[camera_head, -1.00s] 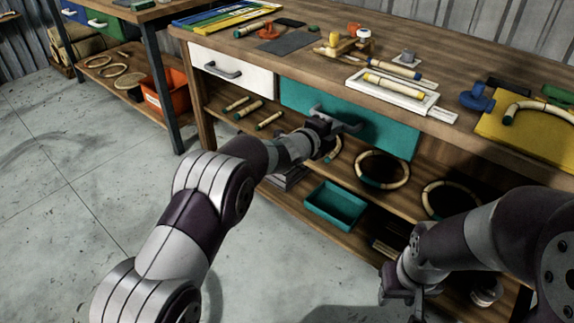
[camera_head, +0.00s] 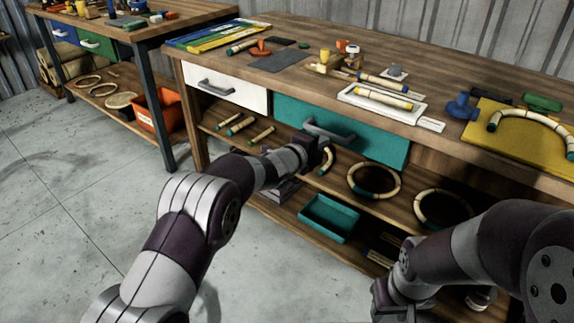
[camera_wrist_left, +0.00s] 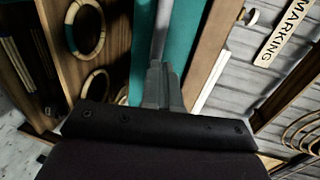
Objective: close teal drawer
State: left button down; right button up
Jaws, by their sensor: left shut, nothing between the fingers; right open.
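The teal drawer (camera_head: 375,145) is in the bench front, right of the white drawer. Its front looks about level with the bench front; I cannot tell whether a small gap is left. Its grey handle (camera_head: 330,134) faces me. My left gripper (camera_head: 318,148) is shut and empty, just below the handle's left part. In the left wrist view, the shut fingers (camera_wrist_left: 162,85) point at the teal front (camera_wrist_left: 187,35), by the grey handle bar (camera_wrist_left: 161,30); contact is unclear. My right gripper (camera_head: 385,300) is open, low in front of the bench, away from the drawer.
Under the drawers, a shelf holds rattan rings (camera_head: 374,181) and short sticks. A teal tray (camera_head: 329,218) sits on the lower shelf. The bench top carries a white tray (camera_head: 381,103) and a yellow board (camera_head: 515,150). The floor at left is clear.

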pick_arm(q)
jog(key=p+v, duration=0.1)
jog(key=v, duration=0.8)
jog(key=s+a+f+n+g+y, duration=0.6)
jog(key=s+a+f+n+y, duration=0.2)
jog(key=s+a+f+n, duration=0.6)
jog(key=s+a+r+n+g+y, duration=0.1)
jog(key=s+a+n+g, duration=0.3)
jog(key=s, duration=0.5)
jog(key=s+a+r+n+g, duration=0.1)
jog(key=s+n+g, duration=0.1)
jog(key=s+n, duration=0.65)
notch_tip(320, 180, up, 31)
jog(key=s+a+m+p, duration=0.1)
jog(key=p, duration=2.8)
jog(key=shift+f, duration=0.2)
